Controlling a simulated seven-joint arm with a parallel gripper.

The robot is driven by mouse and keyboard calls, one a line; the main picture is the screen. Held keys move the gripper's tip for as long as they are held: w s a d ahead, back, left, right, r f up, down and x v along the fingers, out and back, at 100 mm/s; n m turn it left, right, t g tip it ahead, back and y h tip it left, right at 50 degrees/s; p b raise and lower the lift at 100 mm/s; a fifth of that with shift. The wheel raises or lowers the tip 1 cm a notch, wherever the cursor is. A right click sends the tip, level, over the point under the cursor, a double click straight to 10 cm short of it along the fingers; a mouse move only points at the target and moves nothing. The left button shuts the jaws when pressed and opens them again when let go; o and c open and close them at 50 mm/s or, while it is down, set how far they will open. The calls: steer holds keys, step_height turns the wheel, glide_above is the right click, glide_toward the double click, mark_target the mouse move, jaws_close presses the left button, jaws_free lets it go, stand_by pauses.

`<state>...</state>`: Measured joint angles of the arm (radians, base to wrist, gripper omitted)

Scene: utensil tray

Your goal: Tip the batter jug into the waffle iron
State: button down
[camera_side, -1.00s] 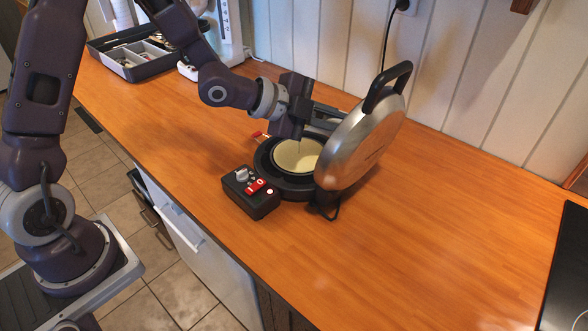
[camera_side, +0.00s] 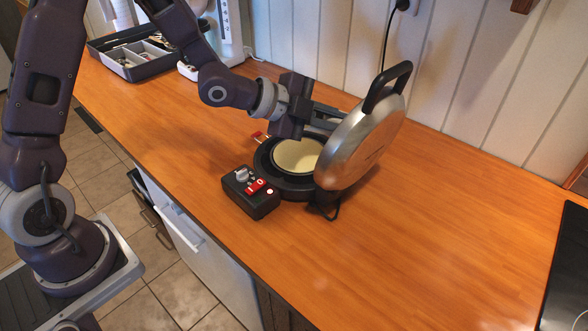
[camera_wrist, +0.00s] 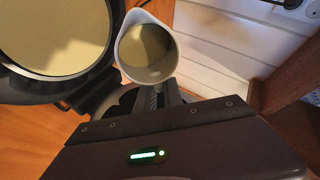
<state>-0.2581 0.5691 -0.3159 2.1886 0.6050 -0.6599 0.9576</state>
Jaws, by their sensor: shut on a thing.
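The waffle iron (camera_side: 263,168) stands open on the counter, its round metal lid (camera_side: 362,143) raised to the right. A pale round pool of batter (camera_side: 298,155) covers its lower plate; it also shows at the upper left of the wrist view (camera_wrist: 55,35). My gripper (camera_side: 328,114) is over the back of the iron, its fingers partly hidden by the lid. In the wrist view my gripper (camera_wrist: 157,95) is shut on the white batter jug (camera_wrist: 127,66), beside the plate. Batter colour shows inside the jug. The side view hides the jug, so its exact tilt is unclear.
A black control box (camera_side: 252,191) with a red switch sits in front of the iron. A grey utensil tray (camera_side: 150,65) is at the back left. The panelled wall (camera_side: 480,95) is close behind. The counter (camera_side: 430,230) to the right is clear.

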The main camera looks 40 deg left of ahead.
stand_by(0.5)
steer(key=shift+w+r+g, duration=0.15)
steer(key=shift+r+g, duration=0.15)
steer(key=shift+r, duration=0.05)
steer(key=shift+w+d+g+y, duration=0.25)
steer(key=shift+g+y, duration=0.45)
steer(key=shift+g, duration=0.3)
steer(key=shift+a+r, duration=0.1)
steer(key=shift+r, duration=0.15)
steer(key=shift+g, duration=0.3)
steer(key=shift+w+g+y, duration=0.15)
steer(key=shift+g+y, duration=0.45)
steer(key=shift+g, duration=0.2)
steer(key=shift+g+y, duration=0.5)
steer(key=shift+g, duration=0.3)
